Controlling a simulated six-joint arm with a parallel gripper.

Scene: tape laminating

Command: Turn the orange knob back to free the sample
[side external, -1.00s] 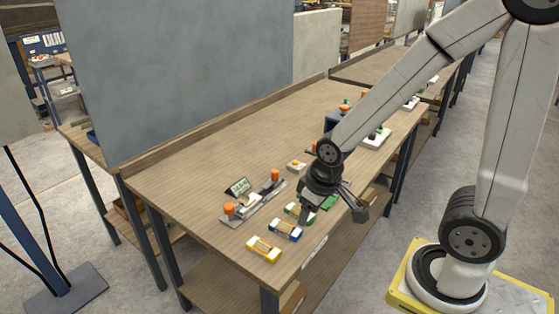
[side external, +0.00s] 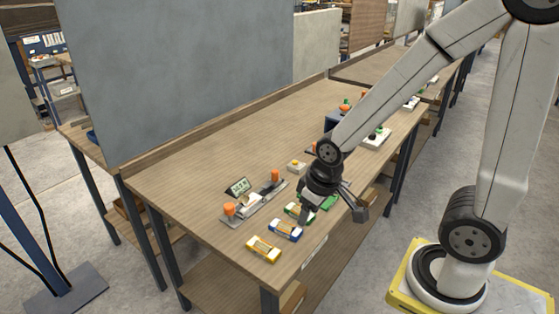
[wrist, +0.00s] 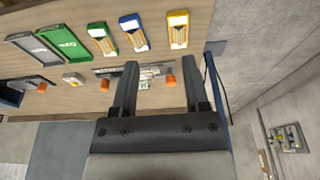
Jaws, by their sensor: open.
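The clamp fixture (side external: 256,205) is a grey rail on the bench with an orange knob at each end. The near-left knob (side external: 229,209) and far-right knob (side external: 275,175) both stand upright. In the wrist view, one orange knob (wrist: 170,81) appears between my fingers and the other (wrist: 104,85) lies left of them. A pale piece, possibly the sample, lies on the rail (side external: 250,201); its hold cannot be made out. My gripper (side external: 334,214) is open and empty, right of the fixture and above the bench's front edge. Its spread fingers also show in the wrist view (wrist: 161,70).
Yellow (side external: 263,249), blue (side external: 286,229) and green (side external: 297,211) cases lie along the front edge. A small display (side external: 238,187) stands behind the rail, a yellow-button box (side external: 296,165) farther right. The bench's back left is clear.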

